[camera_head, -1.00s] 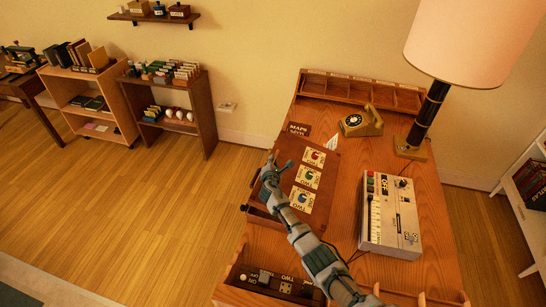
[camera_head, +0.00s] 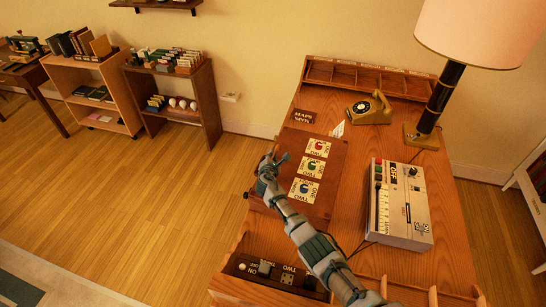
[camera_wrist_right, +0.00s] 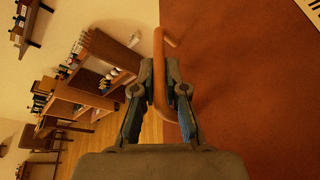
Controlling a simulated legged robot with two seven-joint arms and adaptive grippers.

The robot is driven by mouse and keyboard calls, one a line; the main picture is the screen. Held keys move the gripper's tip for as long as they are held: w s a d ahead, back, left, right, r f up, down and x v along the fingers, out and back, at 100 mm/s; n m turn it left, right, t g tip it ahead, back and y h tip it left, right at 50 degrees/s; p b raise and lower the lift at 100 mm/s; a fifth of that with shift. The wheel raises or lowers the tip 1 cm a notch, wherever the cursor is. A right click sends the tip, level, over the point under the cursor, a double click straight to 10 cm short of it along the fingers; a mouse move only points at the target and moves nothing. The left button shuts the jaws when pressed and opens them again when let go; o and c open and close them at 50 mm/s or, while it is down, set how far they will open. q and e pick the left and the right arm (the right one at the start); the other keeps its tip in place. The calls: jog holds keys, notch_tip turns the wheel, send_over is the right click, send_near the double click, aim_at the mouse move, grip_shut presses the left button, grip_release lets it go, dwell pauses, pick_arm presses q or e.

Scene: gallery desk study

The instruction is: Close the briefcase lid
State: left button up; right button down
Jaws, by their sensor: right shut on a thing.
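The briefcase (camera_head: 325,201) is a flat reddish-brown case on the left part of the desk, with three cream cards (camera_head: 311,168) in a row on its upper face. From this angle I cannot tell how far its lid is from shut. My right gripper (camera_head: 268,167) is at the case's left edge. In the right wrist view, my right gripper (camera_wrist_right: 161,88) is shut on an orange-brown bar-like handle (camera_wrist_right: 159,48), beside a broad brown panel (camera_wrist_right: 245,85). My left gripper is not in view.
The desk (camera_head: 350,150) also bears a telephone (camera_head: 370,108), a lamp (camera_head: 450,90), a keyed machine (camera_head: 400,205) close right of the case, and a switch panel (camera_head: 275,275) in front. Open floor (camera_head: 150,210) lies left of the desk.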

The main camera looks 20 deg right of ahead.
jog(key=shift+d+f, duration=0.1)
jog(key=shift+f, duration=0.15)
jog(key=c, duration=1.5)
grip_release()
